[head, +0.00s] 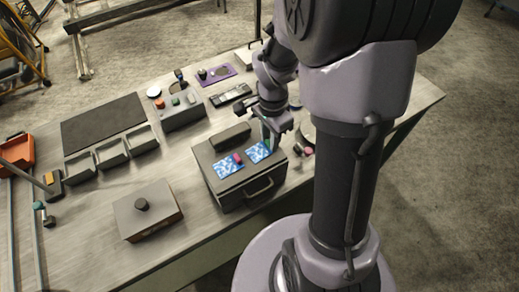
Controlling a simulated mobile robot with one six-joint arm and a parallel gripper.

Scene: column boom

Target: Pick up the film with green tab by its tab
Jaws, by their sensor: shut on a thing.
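Two blue-and-white patterned films lie on the top of a grey box with a handle (240,183). The left film (227,168) has a pinkish-red tab (238,157) at its upper right corner. The right film (257,153) is right under my gripper (268,139), and a small greenish sliver shows between the fingers. My gripper points down and is shut on the green tab at this film's upper right edge. The fingers hide most of the tab. The right film appears still at the box top; I cannot tell whether any of it is lifted.
A lidded box with a dark knob (148,210) stands at the front left. Grey bins (112,153) and a dark mat (103,122) lie behind it. A button box (182,110) and a purple tray (216,75) stand farther back. Small round items crowd the gripper's right.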

